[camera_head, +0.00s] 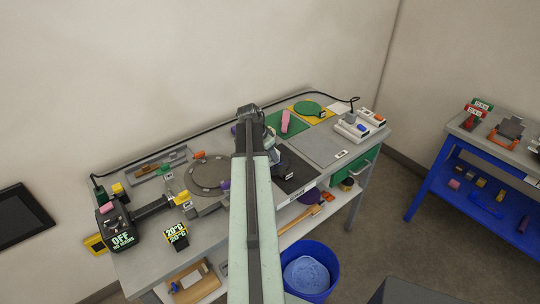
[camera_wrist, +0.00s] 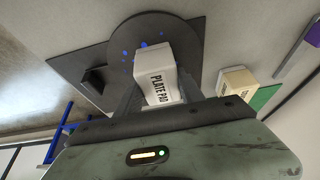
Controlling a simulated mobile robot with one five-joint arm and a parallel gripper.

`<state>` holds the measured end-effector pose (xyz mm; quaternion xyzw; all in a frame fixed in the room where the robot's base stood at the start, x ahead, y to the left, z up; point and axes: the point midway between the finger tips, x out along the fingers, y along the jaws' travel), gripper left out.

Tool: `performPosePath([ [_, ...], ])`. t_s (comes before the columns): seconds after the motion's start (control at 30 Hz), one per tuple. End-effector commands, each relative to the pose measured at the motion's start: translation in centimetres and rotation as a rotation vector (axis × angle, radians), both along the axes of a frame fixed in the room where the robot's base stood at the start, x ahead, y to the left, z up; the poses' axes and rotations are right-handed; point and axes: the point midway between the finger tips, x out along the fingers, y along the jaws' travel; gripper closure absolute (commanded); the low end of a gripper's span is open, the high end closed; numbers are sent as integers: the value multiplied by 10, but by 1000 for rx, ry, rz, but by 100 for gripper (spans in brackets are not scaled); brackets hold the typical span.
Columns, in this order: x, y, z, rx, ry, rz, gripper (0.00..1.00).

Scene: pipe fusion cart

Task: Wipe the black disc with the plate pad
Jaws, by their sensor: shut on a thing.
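My gripper (camera_wrist: 162,88) is shut on the plate pad (camera_wrist: 160,76), a white block with "PLATE PAD" printed on its side. The black disc (camera_wrist: 126,38) lies beyond the pad in the wrist view, with several blue spots on its face. The pad overlaps the disc's edge in that view; I cannot tell whether they touch. In the head view my arm hides most of the disc and the pad.
A dark square mat (camera_head: 301,174) with a small black block (camera_wrist: 95,79) lies beside the disc. A cream block (camera_wrist: 236,80) stands near a green mat (camera_wrist: 264,97). A grey ring plate (camera_head: 207,160) and a heater-like tool (camera_head: 117,228) are left of my arm.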

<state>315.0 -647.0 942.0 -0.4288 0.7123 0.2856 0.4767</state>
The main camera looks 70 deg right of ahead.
Motion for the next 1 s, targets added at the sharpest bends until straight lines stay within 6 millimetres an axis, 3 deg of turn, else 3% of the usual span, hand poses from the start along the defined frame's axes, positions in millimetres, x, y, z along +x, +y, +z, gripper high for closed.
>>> performPosePath([
  [0.3, -16, -30, 1, -2, 0, -2, 87],
  [0.57, -19, -34, 1, -2, 1, -1, 87],
  [1.0, -37, -69, -1, -1, 2, -2, 87],
])
